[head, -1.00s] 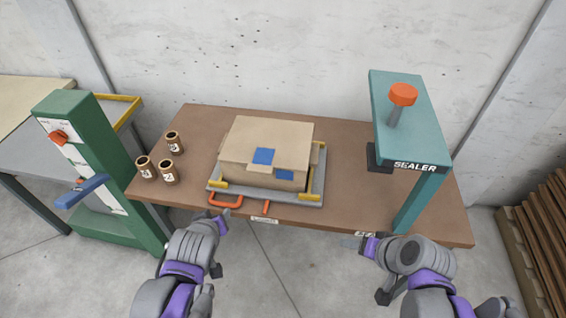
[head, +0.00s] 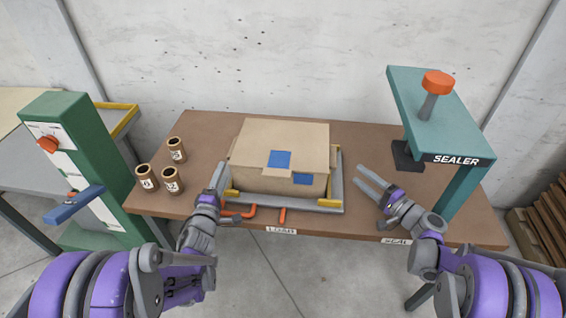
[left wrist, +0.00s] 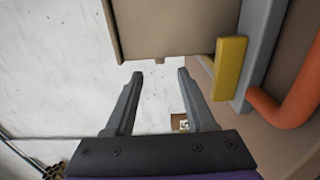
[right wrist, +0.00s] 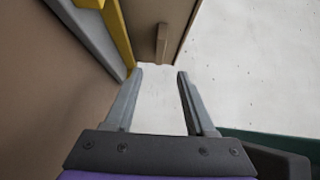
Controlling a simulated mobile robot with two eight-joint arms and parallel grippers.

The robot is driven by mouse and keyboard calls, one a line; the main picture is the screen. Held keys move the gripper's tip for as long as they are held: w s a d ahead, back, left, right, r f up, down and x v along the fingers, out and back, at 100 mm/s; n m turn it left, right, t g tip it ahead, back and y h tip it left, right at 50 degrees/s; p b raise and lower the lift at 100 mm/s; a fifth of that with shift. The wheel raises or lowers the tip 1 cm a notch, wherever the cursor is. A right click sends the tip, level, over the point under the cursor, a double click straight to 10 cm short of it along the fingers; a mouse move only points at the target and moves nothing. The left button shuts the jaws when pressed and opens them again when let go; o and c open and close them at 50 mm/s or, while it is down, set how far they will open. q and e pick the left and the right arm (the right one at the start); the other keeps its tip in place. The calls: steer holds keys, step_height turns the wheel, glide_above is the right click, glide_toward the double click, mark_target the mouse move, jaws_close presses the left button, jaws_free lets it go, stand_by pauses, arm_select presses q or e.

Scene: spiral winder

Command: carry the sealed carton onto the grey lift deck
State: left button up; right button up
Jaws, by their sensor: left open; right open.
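The brown carton (head: 262,176) with blue patches on its front sits in a grey tray with yellow corner blocks (head: 335,180) on the brown table. Its side shows in the left wrist view (left wrist: 170,28) and the right wrist view (right wrist: 150,15). My left gripper (head: 219,176) is open and empty, close to the carton's left side. My right gripper (head: 370,182) is open and empty, right of the carton and tray with a gap. A grey deck (head: 22,163) with a yellow rim stands at the far left, behind a green column.
The green column (head: 58,125) carries an orange knob and a blue lever (head: 75,204). Several brown cups (head: 172,180) stand left of the carton. The teal sealer (head: 445,130) stands at the table's right. Orange handles (head: 240,211) lie at the tray's front. The wall is close behind.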

mark_target(230, 150)
steer(key=shift+a, duration=0.1)
arm_select(q)
steer(key=w, duration=1)
steer(key=shift+w+d, duration=0.2)
steer(key=shift+w, duration=0.2)
arm_select(e)
steer(key=x, duration=1)
steer(key=shift+w+a, duration=0.25)
steer(key=shift+w, duration=0.1)
arm_select(q)
steer(key=shift+c, duration=0.3)
arm_select(e)
steer(key=shift+c, duration=0.3)
arm_select(q)
jaws_close()
arm_select(e)
jaws_close()
